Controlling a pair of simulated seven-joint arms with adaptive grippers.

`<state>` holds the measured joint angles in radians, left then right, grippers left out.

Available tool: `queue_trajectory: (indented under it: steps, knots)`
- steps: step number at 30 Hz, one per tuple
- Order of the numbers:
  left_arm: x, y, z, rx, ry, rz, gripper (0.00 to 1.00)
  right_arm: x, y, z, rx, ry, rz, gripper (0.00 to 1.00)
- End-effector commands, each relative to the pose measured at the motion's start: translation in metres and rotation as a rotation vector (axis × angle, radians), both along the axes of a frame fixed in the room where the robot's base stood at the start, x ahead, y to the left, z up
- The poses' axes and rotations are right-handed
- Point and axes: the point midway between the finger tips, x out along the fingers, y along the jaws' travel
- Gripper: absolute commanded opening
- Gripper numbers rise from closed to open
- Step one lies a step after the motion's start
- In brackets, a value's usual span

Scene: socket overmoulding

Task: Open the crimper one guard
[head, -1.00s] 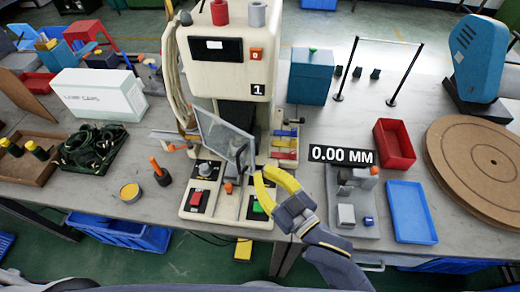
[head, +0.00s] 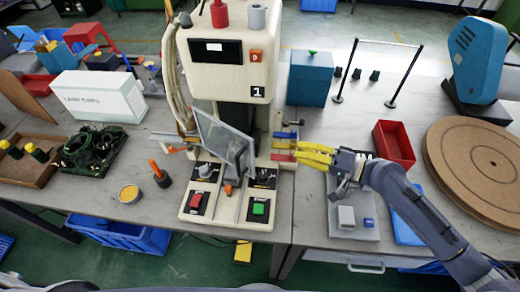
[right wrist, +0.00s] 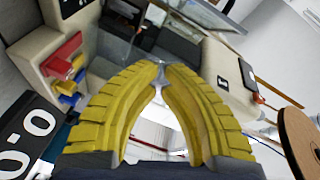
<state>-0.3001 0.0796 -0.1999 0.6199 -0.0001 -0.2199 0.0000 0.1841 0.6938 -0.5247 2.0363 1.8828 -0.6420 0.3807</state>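Crimper one (head: 232,85) is the cream machine marked "1" at the middle of the table. Its guard (head: 222,138) is a clear, dark-edged panel that stands tilted in front of the work area. My right gripper (head: 300,152) has yellow fingers and points left, beside the machine's coloured blocks and apart from the guard. In the right wrist view, its curved fingertips (right wrist: 161,72) come together, with nothing clearly held between them. A clear panel edge shows beyond the tips there. My left gripper is not in view.
Red and green buttons (head: 260,208) sit on the machine's front base. An orange-handled tool (head: 160,174) stands left of it. A red bin (head: 394,143) and a blue tray (head: 408,228) lie near my right arm. A blue box (head: 309,78) stands behind the gripper.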

Motion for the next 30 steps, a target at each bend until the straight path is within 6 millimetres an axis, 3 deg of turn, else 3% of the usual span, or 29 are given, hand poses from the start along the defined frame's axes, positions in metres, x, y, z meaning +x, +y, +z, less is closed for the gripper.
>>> queue_trajectory:
  steps: [7, 16, 30]
  knots:
    - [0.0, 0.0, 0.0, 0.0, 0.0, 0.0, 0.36, -0.005, -0.002, 0.01, 0.177, 0.229, 0.035, 0.0]
    - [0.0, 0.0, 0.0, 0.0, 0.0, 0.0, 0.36, -0.006, 0.009, 0.016, 0.231, 0.306, 0.053, 0.0]
    - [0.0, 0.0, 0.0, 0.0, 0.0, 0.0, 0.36, 0.02, 0.084, 0.016, 0.23, 0.303, 0.052, 0.0]
